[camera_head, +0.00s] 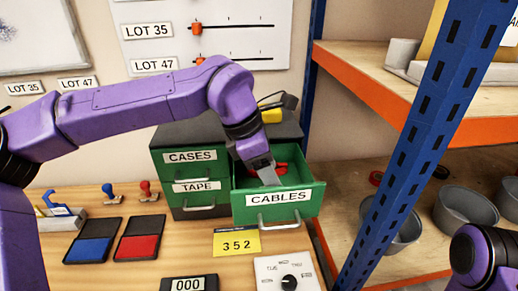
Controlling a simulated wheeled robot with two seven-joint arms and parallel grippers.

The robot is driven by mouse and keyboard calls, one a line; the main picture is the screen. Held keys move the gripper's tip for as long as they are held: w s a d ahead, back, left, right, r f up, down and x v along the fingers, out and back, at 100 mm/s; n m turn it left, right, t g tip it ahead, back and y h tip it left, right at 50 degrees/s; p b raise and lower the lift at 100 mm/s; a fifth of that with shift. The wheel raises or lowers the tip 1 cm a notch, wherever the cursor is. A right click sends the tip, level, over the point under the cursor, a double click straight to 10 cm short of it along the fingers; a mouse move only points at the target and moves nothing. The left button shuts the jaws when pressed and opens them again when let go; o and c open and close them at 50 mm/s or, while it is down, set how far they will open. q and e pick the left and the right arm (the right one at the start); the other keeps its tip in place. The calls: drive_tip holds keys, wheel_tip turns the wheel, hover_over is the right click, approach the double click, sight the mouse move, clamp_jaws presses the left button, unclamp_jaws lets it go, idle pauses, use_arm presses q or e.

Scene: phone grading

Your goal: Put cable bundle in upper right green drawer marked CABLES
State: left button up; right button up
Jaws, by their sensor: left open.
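The upper right green drawer marked CABLES (308,206) is pulled open from the dark cabinet. My left gripper (267,177) points down into this drawer and is open. A red item (281,170), which looks like the cable bundle, shows inside the drawer beside and behind the gripper. The gripper hides part of it, and I cannot tell whether they touch. My right gripper is out of view; only part of my right arm shows at the lower right.
Closed drawers marked CASES (170,168) and TAPE (178,199) are at the left. A yellow and black item (270,115) is on the cabinet top. Blue (92,250) and red (140,247) ink pads lie on the table. A blue post (410,150) with shelves stands right.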

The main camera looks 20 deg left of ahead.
use_arm(q)
drive_tip(key=v, duration=1)
drive_tip(key=shift+r+b, duration=0.3)
drive_tip(key=shift+b, duration=0.05)
drive_tip(key=shift+s+a, duration=0.1)
drive_tip(key=shift+s, duration=0.05)
